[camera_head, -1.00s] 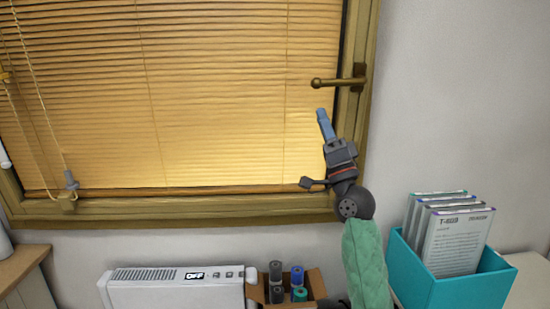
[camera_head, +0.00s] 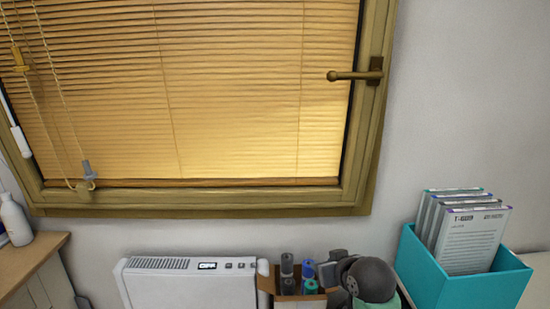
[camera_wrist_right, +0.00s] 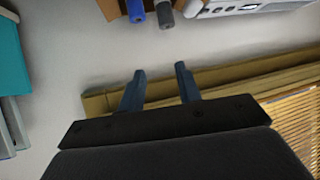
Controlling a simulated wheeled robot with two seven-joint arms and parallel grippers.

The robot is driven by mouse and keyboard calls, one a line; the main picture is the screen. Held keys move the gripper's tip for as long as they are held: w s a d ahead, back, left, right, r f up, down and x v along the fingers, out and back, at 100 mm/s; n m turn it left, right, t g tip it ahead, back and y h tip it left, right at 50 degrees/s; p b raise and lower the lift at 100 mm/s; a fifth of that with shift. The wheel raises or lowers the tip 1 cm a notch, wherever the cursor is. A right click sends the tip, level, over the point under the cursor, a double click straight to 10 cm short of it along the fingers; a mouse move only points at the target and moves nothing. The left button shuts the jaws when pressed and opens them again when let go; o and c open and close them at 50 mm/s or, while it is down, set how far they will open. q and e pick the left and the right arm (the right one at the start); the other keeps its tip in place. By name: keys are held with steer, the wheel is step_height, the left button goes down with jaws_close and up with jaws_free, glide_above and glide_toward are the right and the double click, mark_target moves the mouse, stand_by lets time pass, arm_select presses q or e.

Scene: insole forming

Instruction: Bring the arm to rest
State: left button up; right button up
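My right arm (camera_head: 371,281) shows at the bottom of the head view, a dark grey joint with a bit of green sleeve below it. It is in front of the wall beside the teal box, and its fingers cannot be made out there. In the right wrist view my right gripper (camera_wrist_right: 161,86) has two blue fingers standing apart with nothing between them. They are over the wall and the window frame's edge. My left gripper is in neither view.
A window with closed blinds (camera_head: 230,90) has a brass handle (camera_head: 355,75). A white heater (camera_head: 190,288) reads OFF. A cardboard box (camera_head: 267,284) holds several rolls. A teal box (camera_head: 468,288) holds several booklets (camera_head: 470,240). A white bottle (camera_head: 14,220) stands at left.

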steer(key=s+f+g+h, duration=0.1)
steer(key=s+f+g, duration=0.3)
steer(key=s+f, duration=1.1)
steer(key=s+d+f+m+g+p, duration=0.1)
steer(key=s+f+g, duration=0.3)
steer(key=s+f, duration=1.2)
steer(key=s, duration=0.5)
steer(key=shift+g+h, duration=0.4)
steer(key=shift+d, duration=0.1)
